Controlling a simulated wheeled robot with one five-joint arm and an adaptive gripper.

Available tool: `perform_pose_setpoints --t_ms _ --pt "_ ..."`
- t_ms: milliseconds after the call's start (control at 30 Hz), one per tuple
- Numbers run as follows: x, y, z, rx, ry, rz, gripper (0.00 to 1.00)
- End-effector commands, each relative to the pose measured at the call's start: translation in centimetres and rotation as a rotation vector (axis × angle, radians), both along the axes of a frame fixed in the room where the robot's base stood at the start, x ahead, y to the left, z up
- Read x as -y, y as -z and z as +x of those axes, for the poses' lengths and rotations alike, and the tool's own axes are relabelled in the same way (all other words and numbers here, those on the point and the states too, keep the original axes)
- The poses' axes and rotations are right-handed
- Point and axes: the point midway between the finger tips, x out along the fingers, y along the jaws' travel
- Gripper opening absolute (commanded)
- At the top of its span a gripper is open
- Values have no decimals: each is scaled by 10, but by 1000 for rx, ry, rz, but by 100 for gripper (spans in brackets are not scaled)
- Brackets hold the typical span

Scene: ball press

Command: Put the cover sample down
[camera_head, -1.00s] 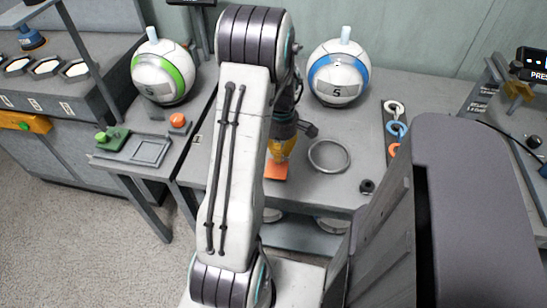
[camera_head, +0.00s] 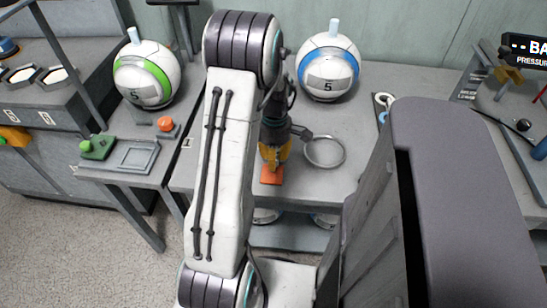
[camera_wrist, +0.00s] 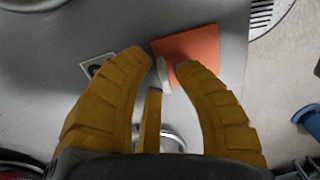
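My gripper (camera_head: 272,160) points down over the table, near its front edge, just above or at an orange square (camera_head: 271,176). In the wrist view its yellow fingers (camera_wrist: 165,72) curve inward with a gap between their tips. A small pale piece (camera_wrist: 163,76), seen nearly edge-on, is between the tips. It may be the cover sample; I cannot tell whether the fingers press on it. The orange square also lies beyond the tips in the wrist view (camera_wrist: 187,47).
A metal ring (camera_head: 343,152) is right of my gripper. Balls with a blue band (camera_head: 327,68) and a green band (camera_head: 147,75) stand behind. An orange button (camera_head: 165,124), a green block (camera_head: 98,148) and a grey tray (camera_head: 121,156) are left.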

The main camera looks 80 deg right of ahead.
Motion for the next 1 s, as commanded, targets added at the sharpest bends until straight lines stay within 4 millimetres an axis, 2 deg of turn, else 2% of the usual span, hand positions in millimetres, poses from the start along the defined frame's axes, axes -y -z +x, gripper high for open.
perform_pose_setpoints --t_ms 300,467,1000 --pt "0 -1 0 0 0 0 33" --pt "1 -9 0 0 0 -2 33" --pt "8 -95 1 -1 0 -4 33"
